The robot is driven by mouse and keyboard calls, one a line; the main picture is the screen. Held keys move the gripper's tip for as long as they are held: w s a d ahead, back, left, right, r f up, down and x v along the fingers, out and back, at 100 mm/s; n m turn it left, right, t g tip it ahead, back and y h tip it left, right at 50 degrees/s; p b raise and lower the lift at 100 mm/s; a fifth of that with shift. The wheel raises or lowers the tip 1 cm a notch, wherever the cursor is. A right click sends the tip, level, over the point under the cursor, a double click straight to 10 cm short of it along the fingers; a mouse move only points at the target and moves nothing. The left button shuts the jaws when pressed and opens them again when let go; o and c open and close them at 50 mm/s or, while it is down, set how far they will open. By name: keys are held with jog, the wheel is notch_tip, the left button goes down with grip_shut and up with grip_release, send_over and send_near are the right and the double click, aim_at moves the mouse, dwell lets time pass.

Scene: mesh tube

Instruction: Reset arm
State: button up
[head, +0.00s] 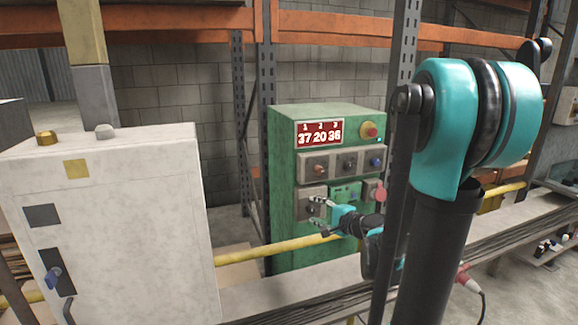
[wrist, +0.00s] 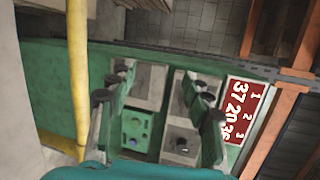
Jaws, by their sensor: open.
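My gripper (head: 318,208) is open and empty in the head view, held out in front of the green control cabinet (head: 285,180). My teal and black arm reaches to it from the right. In the wrist view, the two fingers of my gripper (wrist: 160,100) stand wide apart, with the cabinet's front panel (wrist: 130,100) behind them. No object is between the fingers. I cannot tell whether the fingertips touch the panel. The panel carries grey socket and switch plates, and a red display (head: 320,132) reading 37 20 36. Part of the lower panel is hidden by my arm.
A pale cabinet (head: 120,220) with a blue handle stands at the left. A yellow pipe (head: 270,250) runs across in front of the green cabinet; it also shows in the wrist view (wrist: 77,70). Orange shelf beams (head: 180,25) and dark posts stand behind. A red plug (head: 467,281) hangs lower right.

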jog(key=s+f+n+g+h, duration=0.3)
jog(key=s+f+n+g, duration=0.3)
jog(key=s+f+n, duration=0.55)
jog(key=s+d+f+n+g+h, duration=0.2)
jog(key=s+d, duration=0.5)
jog(key=s, duration=0.4)
jog(key=f+h, duration=0.1)
jog(key=h, duration=0.1)
jog(key=shift+s+f+g+h, duration=0.15)
jog(key=shift+f+g+h, duration=0.05)
jog(key=shift+g+h, duration=0.2)
jog(key=shift+d, duration=0.1)
